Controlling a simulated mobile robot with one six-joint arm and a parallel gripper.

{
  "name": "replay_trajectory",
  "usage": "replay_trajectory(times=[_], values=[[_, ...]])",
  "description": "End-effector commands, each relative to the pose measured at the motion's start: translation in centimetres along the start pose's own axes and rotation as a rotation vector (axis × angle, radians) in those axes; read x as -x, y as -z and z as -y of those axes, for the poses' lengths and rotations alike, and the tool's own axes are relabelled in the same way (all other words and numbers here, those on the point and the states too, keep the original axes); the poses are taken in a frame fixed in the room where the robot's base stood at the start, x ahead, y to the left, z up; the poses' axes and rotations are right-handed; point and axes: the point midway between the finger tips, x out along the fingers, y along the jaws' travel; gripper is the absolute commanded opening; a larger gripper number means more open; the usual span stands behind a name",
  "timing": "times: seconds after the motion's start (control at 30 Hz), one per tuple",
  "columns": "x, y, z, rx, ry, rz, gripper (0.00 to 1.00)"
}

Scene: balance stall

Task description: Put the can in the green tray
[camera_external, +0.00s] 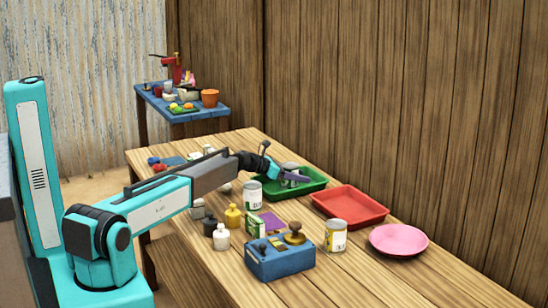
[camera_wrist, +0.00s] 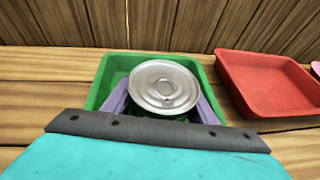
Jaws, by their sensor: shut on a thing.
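The green tray (camera_external: 316,182) stands on the wooden table near the back wall. It also shows in the wrist view (camera_wrist: 112,70). My gripper (camera_external: 300,178) is over the tray, with its purple fingers on both sides of a can (camera_external: 289,170). The fingers are shut on the can. In the wrist view the can's silver lid (camera_wrist: 164,88) faces up, so the can is upright. The can is within the tray's outline; whether its base touches the tray floor is hidden.
A red tray (camera_external: 350,206) stands right of the green one, with a pink plate (camera_external: 398,240) beyond it. Two more cans (camera_external: 252,195) and (camera_external: 336,236), a blue box with knobs (camera_external: 280,257) and several small bottles stand nearer. The wooden wall is close behind the trays.

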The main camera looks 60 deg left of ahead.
Motion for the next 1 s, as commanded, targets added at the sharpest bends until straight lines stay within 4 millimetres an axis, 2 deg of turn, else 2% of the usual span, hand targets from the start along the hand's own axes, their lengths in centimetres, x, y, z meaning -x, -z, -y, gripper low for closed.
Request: replay_trajectory(times=[0.3, 0.33, 0.43, 0.87, 1.0], values=[[-0.1, 0.18, -0.02, 0.0, -0.001, 0.002, 0.18], [-0.1, 0.23, -0.01, 0.0, 0.0, 0.0, 0.56], [-0.09, 0.2, -0.01, 0.0, 0.0, 0.0, 0.71], [0.06, -0.13, -0.01, 0.0, 0.0, 0.0, 0.71], [0.87, 0.02, 0.02, 0.0, -0.001, 0.001, 0.71]])
